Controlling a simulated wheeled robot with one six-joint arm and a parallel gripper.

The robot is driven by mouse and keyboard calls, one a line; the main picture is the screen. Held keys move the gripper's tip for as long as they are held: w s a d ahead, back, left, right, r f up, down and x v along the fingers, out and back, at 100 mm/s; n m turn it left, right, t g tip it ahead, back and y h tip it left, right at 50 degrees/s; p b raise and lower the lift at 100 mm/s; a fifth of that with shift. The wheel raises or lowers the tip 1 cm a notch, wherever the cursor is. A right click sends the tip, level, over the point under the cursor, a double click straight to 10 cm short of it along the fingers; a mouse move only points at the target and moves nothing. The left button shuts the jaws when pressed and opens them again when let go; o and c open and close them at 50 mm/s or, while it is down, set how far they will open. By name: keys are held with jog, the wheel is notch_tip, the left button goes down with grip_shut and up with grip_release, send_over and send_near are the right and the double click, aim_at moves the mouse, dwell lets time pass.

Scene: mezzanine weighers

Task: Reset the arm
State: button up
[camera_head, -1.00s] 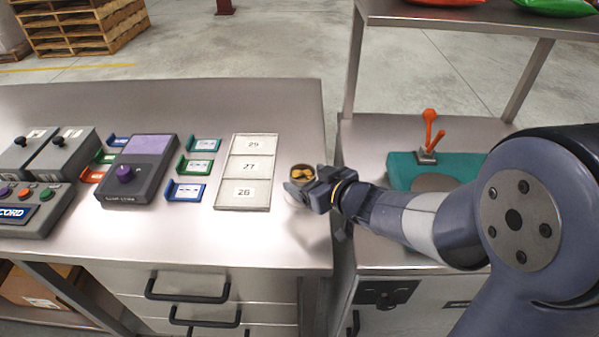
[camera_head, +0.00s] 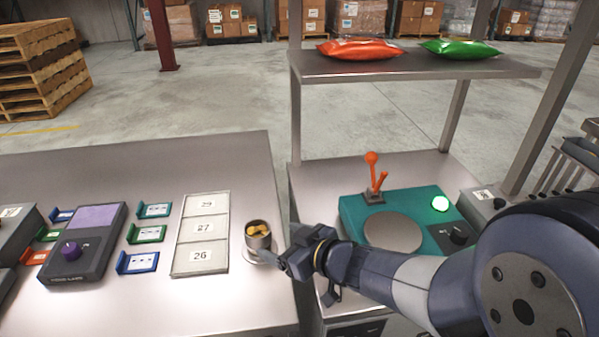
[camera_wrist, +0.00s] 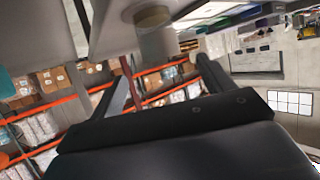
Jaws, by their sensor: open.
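My gripper (camera_head: 286,262) is open and empty in the head view, at the right edge of the left bench. It is just right of a small metal cup (camera_head: 258,236) with yellow-brown pieces in it.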

aim_at(252, 226)
jog(key=b+x, duration=0.1)
jog(key=x, duration=0.4)
jog(key=b+x, duration=0.1)
jog(key=x, duration=0.5)
jog(key=shift+f, duration=0.3)
jog(key=shift+r+p, duration=0.65)
jog(key=shift+r, duration=1.2)
jog(key=shift+f, duration=0.1)
